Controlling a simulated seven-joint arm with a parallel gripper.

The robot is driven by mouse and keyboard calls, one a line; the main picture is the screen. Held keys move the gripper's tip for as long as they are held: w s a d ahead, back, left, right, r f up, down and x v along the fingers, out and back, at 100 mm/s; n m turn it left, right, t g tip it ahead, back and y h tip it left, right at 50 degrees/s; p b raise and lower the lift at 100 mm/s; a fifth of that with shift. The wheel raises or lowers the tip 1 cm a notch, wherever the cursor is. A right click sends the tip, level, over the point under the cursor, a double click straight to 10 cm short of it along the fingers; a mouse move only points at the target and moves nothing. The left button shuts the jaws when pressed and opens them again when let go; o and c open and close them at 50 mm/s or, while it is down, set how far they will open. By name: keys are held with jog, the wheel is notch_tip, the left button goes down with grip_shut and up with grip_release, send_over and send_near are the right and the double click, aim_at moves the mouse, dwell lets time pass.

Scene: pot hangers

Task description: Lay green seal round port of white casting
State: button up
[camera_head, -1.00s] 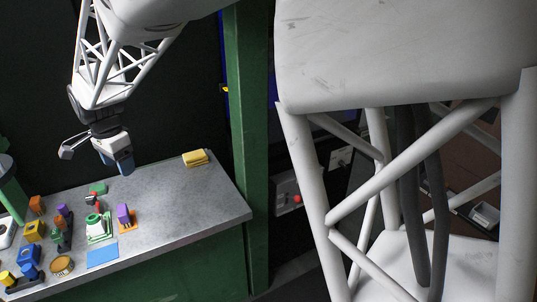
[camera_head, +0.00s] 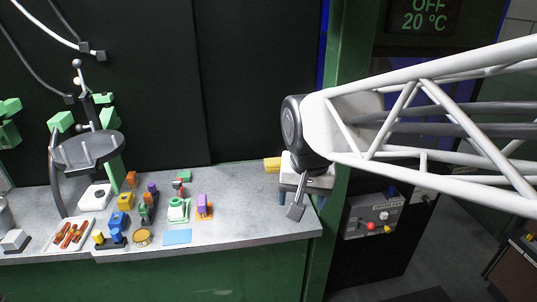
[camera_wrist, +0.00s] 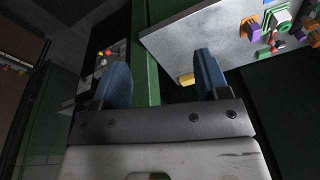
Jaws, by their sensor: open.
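A white piece with a green round top on a green base (camera_head: 178,209) stands mid-bench in the head view. It also shows at the upper right of the wrist view (camera_wrist: 278,20). A white rounded block with a dark round opening (camera_head: 95,197) lies further left; I cannot tell for certain which of these is the casting. The green round top may be the seal, but it is too small to tell. My gripper (camera_wrist: 163,78) is open and empty, with blue fingers apart. It is over the bench's right end, well away from both pieces.
A yellow sponge-like block (camera_head: 272,164) lies near my gripper at the bench's back right. Orange, purple, blue and yellow parts (camera_head: 124,202) crowd the left half, with a blue sheet (camera_head: 178,237) in front. A green post (camera_head: 335,110) stands close beside my gripper.

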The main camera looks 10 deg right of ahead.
jog(key=s+d+f+n, duration=0.2)
jog(key=s+d+n, duration=0.1)
jog(key=s, duration=0.6)
jog(key=shift+s+d+f, duration=0.2)
jog(key=shift+s+f, duration=0.1)
jog(key=shift+f, duration=0.05)
dwell(1.2)
